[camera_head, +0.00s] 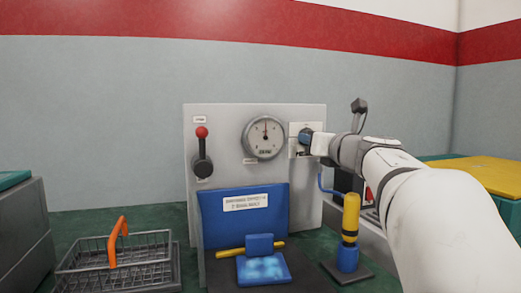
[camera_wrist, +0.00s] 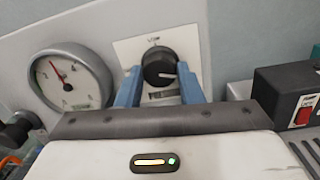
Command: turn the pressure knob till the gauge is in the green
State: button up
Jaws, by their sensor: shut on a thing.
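The pressure knob (camera_wrist: 160,68) is black with a white pointer line and sits on a white plate on the panel. My gripper (camera_wrist: 160,88) has its blue fingers on either side of the knob, shut on it. In the head view my gripper (camera_head: 306,138) reaches the panel from the right and covers the knob. The round gauge (camera_head: 265,137) is left of the knob, its needle pointing about straight up. The gauge also shows in the wrist view (camera_wrist: 70,78), with its needle toward the upper left.
A red-topped lever (camera_head: 201,133) is on the panel's left. Below the gauge is a blue cover (camera_head: 215,215) with a label. A yellow and blue pump-like cylinder (camera_head: 350,220) stands below my arm. A wire basket (camera_head: 90,268) is at left. A black box with a red switch (camera_wrist: 304,110) is at right.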

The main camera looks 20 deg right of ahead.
jog(key=shift+n+g+b, duration=0.3)
jog(key=shift+n+b, duration=1.15)
jog(key=shift+n, duration=3.25)
jog(key=o, duration=1)
jog(key=shift+c, duration=0.2)
jog(key=s+p, duration=0.1)
jog(key=s, duration=0.6)
jog(key=shift+s+d, duration=0.35)
jog(key=shift+d, duration=0.1)
